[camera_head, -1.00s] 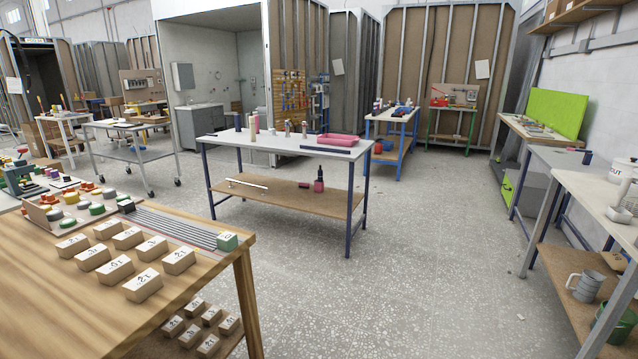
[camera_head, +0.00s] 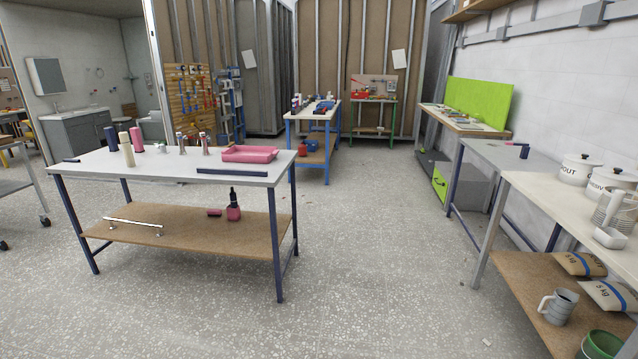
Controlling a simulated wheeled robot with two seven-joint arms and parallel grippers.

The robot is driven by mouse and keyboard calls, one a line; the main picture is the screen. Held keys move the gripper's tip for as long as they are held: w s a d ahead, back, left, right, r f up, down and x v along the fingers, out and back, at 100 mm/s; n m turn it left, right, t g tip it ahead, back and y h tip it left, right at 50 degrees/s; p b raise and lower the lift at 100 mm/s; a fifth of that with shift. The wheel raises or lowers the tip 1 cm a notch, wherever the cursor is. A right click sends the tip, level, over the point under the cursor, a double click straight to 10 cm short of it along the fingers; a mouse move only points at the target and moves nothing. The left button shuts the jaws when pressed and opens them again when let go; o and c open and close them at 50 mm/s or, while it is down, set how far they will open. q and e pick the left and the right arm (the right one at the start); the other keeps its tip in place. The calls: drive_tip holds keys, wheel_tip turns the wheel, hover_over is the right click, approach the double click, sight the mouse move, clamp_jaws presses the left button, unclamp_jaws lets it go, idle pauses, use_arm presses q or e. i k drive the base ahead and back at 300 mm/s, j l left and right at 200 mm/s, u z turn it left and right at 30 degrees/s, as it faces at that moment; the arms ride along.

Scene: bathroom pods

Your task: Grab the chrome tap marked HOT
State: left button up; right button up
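Two small chrome upright fittings stand on the white-topped table (camera_head: 100,170) with blue legs, left of the middle of the head view. One chrome fitting (camera_head: 181,144) is on the left and the other (camera_head: 205,145) is just right of it. They look like taps, but any HOT marking is too small to read from here. Neither of my grippers is in view.
The table also bears a pink tray (camera_head: 249,154), several bottles and a dark bar. Its lower shelf (camera_head: 185,228) holds a chrome rail and a pink bottle (camera_head: 233,208). A bench (camera_head: 535,195) lines the right side. Open floor (camera_head: 365,260) lies between.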

sight(205, 153)
drive_tip(key=i+u, duration=0.2)
drive_tip(key=i, duration=0.3)
drive_tip(key=i+l+u, duration=0.2)
drive_tip(key=i, duration=0.25)
drive_tip(key=i+u, duration=0.2)
drive_tip(key=i, duration=0.3)
drive_tip(key=i+j+u, duration=0.2)
drive_tip(key=i+u, duration=0.95)
drive_tip(key=i+l, duration=0.05)
drive_tip(key=i, duration=0.05)
